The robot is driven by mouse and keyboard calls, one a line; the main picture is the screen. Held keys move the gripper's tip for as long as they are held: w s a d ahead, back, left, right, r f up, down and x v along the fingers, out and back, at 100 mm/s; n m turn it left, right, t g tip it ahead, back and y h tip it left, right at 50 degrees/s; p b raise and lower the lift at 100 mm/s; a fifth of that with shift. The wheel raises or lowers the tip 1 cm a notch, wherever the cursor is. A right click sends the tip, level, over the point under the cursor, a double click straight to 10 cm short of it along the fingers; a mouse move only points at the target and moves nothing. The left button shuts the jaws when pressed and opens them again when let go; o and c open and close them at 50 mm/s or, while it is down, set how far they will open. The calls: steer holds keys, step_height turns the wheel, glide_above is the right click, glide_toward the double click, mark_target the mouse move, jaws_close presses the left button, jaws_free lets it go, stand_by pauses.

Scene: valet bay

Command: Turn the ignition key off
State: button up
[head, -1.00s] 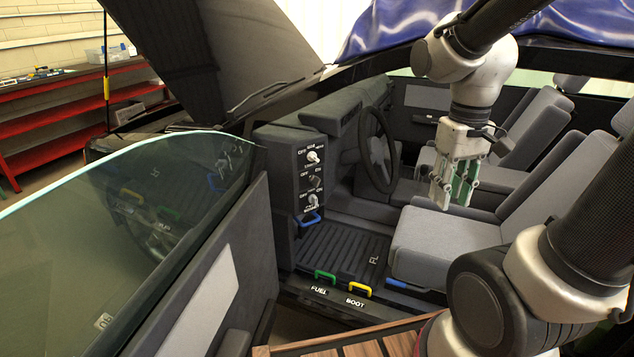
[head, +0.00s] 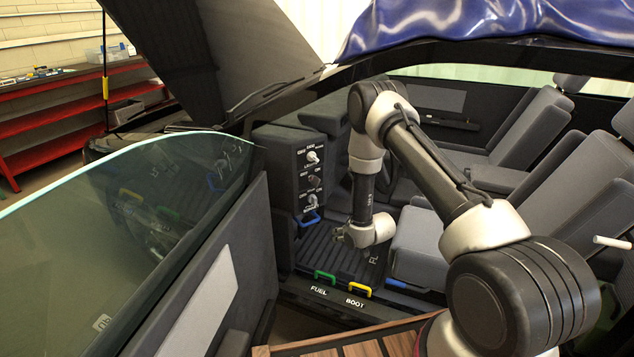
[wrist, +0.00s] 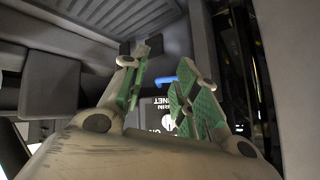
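The dark switch panel (head: 312,170) stands at the left end of the dashboard, with three controls one above the other. The middle control (head: 316,182) is dark and key-like; the top (head: 312,157) and bottom (head: 311,202) ones are pale. Their small labels are hard to read, so I cannot be sure which is the ignition key or how it is set. My gripper (wrist: 165,60) is open and empty in the wrist view, with green pads apart. The panel (wrist: 157,112) shows beyond the fingers, partly hidden by them. In the head view my wrist is low over the footwell, right of the panel.
A blue handle (head: 309,219) sits below the panel. Green (head: 325,276) and yellow (head: 359,290) handles are on the sill by FUEL and BOOT. The open door (head: 215,290) is at left and the front seat (head: 425,245) at right. The ribbed footwell mat (head: 318,250) is clear.

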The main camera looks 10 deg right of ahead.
steer(key=w+a+r+t+y, duration=0.25)
steer(key=w+r+t, duration=0.25)
steer(key=w+r, duration=0.3)
steer(key=m+t+y, duration=0.1)
steer(key=t, duration=0.2)
glide_toward(319, 182)
steer(key=x, duration=1)
steer(key=shift+w+a, duration=0.1)
steer(key=shift+w, duration=0.3)
steer(key=shift+w+a, duration=0.1)
steer(key=shift+w, duration=0.25)
jaws_close()
